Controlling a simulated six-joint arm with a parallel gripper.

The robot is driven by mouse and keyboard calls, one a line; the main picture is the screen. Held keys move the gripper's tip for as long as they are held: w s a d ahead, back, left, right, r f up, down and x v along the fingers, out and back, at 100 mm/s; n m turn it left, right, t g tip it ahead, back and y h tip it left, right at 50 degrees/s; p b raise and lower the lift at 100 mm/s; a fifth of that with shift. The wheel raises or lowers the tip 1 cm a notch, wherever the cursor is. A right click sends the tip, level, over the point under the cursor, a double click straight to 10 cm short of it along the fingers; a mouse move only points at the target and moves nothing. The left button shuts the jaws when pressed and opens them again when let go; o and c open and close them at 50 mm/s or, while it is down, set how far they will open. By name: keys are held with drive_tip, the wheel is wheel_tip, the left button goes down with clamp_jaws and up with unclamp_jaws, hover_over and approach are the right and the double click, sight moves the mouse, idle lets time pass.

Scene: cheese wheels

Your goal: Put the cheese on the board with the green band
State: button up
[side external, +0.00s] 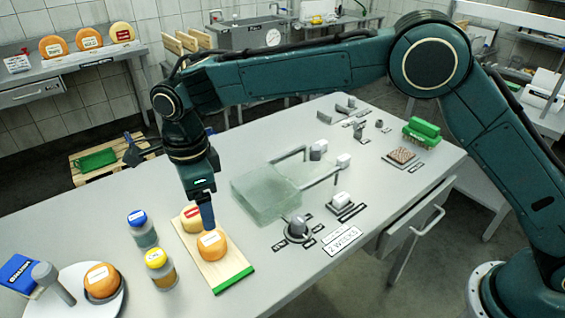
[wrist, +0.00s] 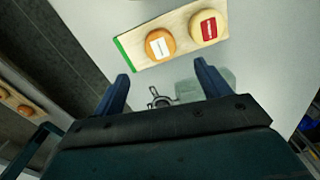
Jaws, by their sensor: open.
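The wooden board with the green band (side external: 234,279) lies on the table's near left part; it also shows in the wrist view (wrist: 143,62). On it sit an orange cheese with a white label (side external: 212,247), at the green-band end, and a yellower cheese with a red label (side external: 188,226). The wrist view shows the orange cheese (wrist: 152,54) and the yellower one (wrist: 197,33) apart from the fingers. My gripper (side external: 208,225) is open above the board, with nothing between its fingers (wrist: 161,70). Another orange cheese (side external: 101,276) sits on a round white plate (side external: 110,308) at the left.
A blue-capped jar (side external: 142,234) and a yellow-capped jar (side external: 160,274) stand left of the board. A translucent block (side external: 265,193) lies to its right, near a knob (side external: 297,228). A blue box (side external: 18,272) is at the far left. Shelf cheeses (side external: 88,39) stand behind.

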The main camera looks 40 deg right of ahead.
drive_tip(key=shift+r, duration=0.4)
idle(0.3)
drive_tip(key=s+d+r+n+t, duration=0.1)
drive_tip(key=s+d+r+n, duration=0.4)
drive_tip(key=d+r, duration=0.45)
drive_tip(key=s+d+r+n+t, duration=0.2)
drive_tip(key=s+d+r+n, duration=0.35)
drive_tip(key=d, duration=0.65)
drive_tip(key=s+d+f+n+t, duration=0.1)
drive_tip(key=s+d+n, duration=0.3)
drive_tip(key=s, duration=0.5)
drive_tip(key=s+d+f+n+t, duration=0.1)
drive_tip(key=s+d+n, duration=0.4)
drive_tip(key=s+d, duration=0.3)
drive_tip(key=shift+s+d+f+t, duration=0.3)
drive_tip(key=shift+s, duration=0.55)
